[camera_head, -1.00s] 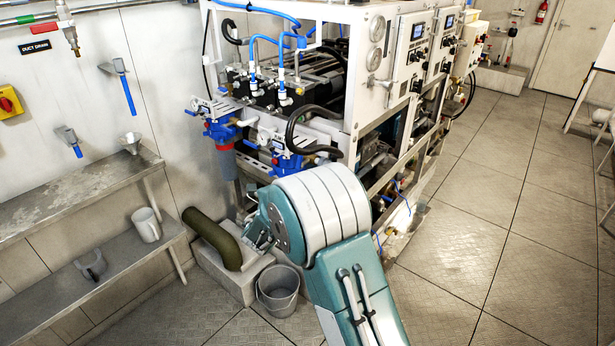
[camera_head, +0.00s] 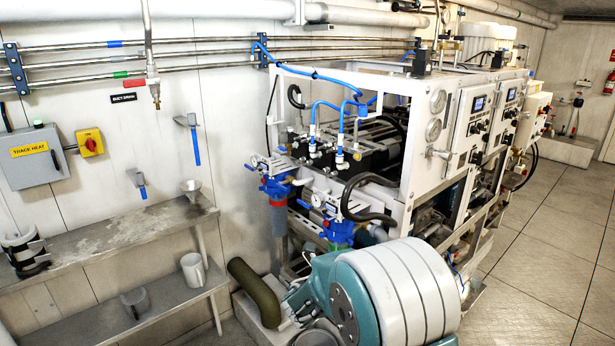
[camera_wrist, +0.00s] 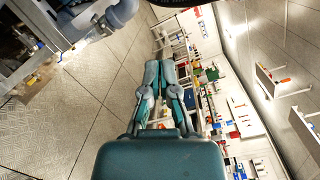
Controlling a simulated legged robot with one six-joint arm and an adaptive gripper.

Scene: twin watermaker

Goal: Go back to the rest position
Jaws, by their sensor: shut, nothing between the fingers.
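My gripper (camera_wrist: 160,66) shows in the wrist view, its teal and grey fingers together and empty. Nothing touches the fingertips there. In the head view my teal and white arm (camera_head: 395,295) is folded low at the bottom centre, in front of the watermaker frame (camera_head: 408,150). The gripper's fingers cannot be made out in the head view.
A yellow-and-red switch (camera_head: 89,143) is on the wall. The floor (camera_head: 545,250) at right is clear.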

